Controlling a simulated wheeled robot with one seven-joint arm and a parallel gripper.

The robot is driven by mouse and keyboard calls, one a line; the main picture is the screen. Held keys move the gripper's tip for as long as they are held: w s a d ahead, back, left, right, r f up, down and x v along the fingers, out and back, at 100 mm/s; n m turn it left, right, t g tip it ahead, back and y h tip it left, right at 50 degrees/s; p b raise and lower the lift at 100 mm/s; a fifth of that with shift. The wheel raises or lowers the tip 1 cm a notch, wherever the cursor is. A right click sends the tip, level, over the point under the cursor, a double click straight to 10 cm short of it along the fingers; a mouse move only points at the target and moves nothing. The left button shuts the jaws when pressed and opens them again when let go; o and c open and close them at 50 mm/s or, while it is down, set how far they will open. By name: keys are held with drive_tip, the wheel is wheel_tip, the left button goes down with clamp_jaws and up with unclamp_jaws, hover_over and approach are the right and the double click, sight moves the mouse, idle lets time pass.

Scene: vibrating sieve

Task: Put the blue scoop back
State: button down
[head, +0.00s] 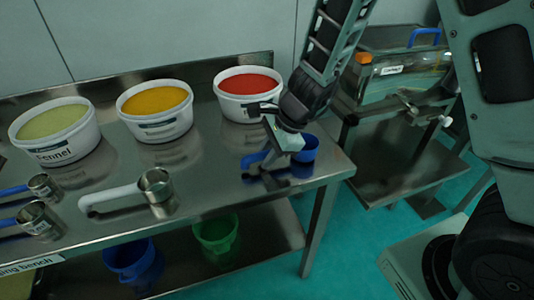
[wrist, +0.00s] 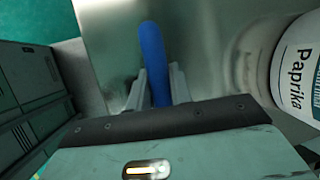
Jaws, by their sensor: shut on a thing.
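The blue scoop (head: 306,150) is at the right end of the steel bench top, in front of the red-filled tub. Its blue cup shows to the right of my gripper (head: 267,150) and its handle to the left. In the wrist view the blue handle (wrist: 152,60) runs between the two fingers of my gripper (wrist: 158,88), which are shut on it. The cup is out of sight in the wrist view. The scoop is low over the bench or on it; I cannot tell which.
Tubs of green (head: 55,135), yellow (head: 155,112) and red powder (head: 250,95) line the back; the wrist view shows the tub labelled Paprika (wrist: 298,75). A white-handled scoop (head: 155,185) and two blue-handled steel scoops lie left. A clear-sided machine (head: 400,75) stands right.

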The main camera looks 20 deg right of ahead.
drive_tip(key=c, duration=0.7)
unclamp_jaws()
drive_tip(key=shift+r, duration=0.1)
drive_tip(key=shift+r+p, duration=3.15)
drive_tip(key=shift+r, duration=0.25)
